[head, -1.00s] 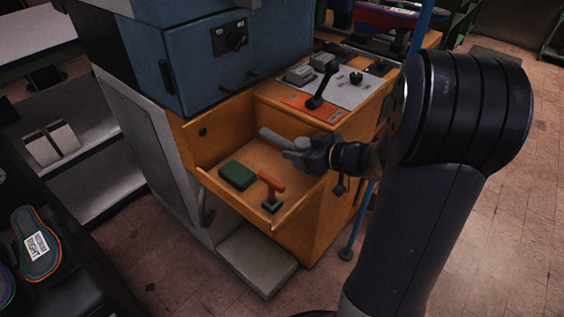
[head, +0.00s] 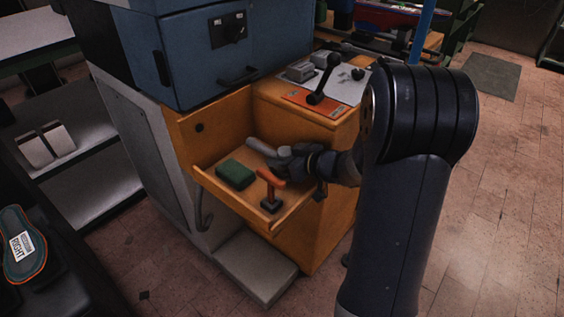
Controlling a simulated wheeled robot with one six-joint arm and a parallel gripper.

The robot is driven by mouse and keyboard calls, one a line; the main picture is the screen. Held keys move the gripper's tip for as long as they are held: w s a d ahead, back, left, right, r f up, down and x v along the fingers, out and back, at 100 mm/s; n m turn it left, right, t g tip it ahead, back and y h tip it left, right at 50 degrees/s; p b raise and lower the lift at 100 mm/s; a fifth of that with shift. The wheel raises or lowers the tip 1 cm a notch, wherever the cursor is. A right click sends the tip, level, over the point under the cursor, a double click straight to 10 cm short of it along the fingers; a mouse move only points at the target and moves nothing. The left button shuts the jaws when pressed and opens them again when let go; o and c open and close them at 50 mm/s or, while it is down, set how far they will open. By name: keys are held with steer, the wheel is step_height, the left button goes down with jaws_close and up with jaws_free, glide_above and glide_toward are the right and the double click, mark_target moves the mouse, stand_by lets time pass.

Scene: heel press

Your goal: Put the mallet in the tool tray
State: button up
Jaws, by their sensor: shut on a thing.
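The mallet (head: 261,147) is a pale grey, rounded piece at the end of my gripper. My gripper (head: 290,162) is shut on it, and the gripper's dark body hides part of it. The tool tray (head: 232,204) is the open orange wooden tray on the side of the machine. The gripper and mallet are over the tray's back right part. I cannot tell whether the mallet touches the tray floor. A green block (head: 236,174) and a tool with an orange-red handle and dark base (head: 270,188) are in the tray, left of and in front of the gripper.
The blue machine housing (head: 205,50) rises behind the tray. A control panel with a black lever (head: 322,80) is at the upper right. A grey step (head: 255,268) lies below. Shelves (head: 100,180) stand at left, with a shoe sole marked RIGHT (head: 24,245) at the front.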

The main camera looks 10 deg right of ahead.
steer(key=o, duration=1.4)
steer(key=shift+f, duration=0.1)
steer(key=shift+r, duration=0.25)
steer(key=p+v, duration=0.3)
steer(key=v, duration=0.7)
steer(key=shift+s+d+r, duration=0.15)
steer(key=shift+s+d, duration=0.05)
steer(key=shift+s, duration=0.05)
steer(key=shift+s+d+r+p, duration=0.2)
steer(key=shift+s+d+p, duration=0.1)
steer(key=shift+s, duration=0.25)
